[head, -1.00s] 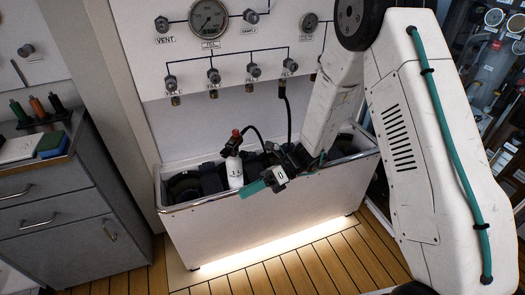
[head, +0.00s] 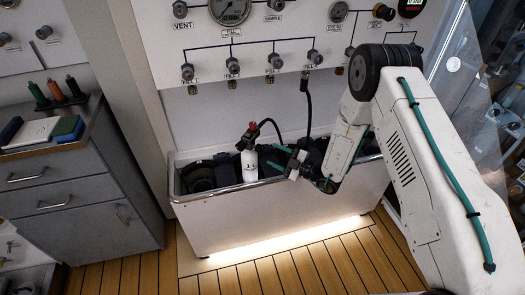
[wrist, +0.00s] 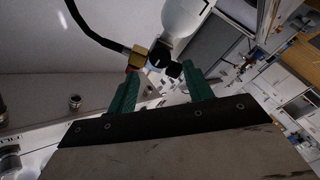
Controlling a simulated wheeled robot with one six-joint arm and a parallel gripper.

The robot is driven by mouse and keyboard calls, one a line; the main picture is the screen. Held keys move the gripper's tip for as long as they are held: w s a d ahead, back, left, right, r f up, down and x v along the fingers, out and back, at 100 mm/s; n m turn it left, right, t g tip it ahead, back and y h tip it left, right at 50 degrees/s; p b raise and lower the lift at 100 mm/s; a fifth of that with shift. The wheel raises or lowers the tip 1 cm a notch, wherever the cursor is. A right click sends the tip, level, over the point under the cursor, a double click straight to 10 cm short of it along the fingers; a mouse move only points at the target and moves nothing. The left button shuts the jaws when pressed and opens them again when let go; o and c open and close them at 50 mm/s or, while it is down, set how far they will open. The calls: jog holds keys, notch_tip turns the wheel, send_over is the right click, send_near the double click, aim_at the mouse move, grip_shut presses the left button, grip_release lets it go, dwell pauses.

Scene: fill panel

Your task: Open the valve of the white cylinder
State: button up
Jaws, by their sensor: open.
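The white cylinder (head: 249,168) stands upright in a white open-topped bin (head: 230,207) under the panel. A valve with a red top (head: 252,127) sits on its neck, and a black hose runs from it. In the wrist view the cylinder (wrist: 183,15) is at the top, with its black valve knob (wrist: 173,70) and a brass hose fitting (wrist: 138,56) below it. My gripper (wrist: 157,82) is open, its green fingers either side of the valve knob in that view; I cannot tell whether they touch it. In the head view my gripper (head: 285,168) is just right of the cylinder.
The panel above has gauges (head: 229,10) and several small valves (head: 274,62). A hose (head: 308,105) hangs from the panel into the bin. Dark gear (head: 203,178) fills the bin's left part. A grey drawer cabinet (head: 75,190) stands left. Wooden floor in front is clear.

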aim_at(262, 150)
jog(key=x, duration=0.6)
jog(key=shift+s, duration=0.1)
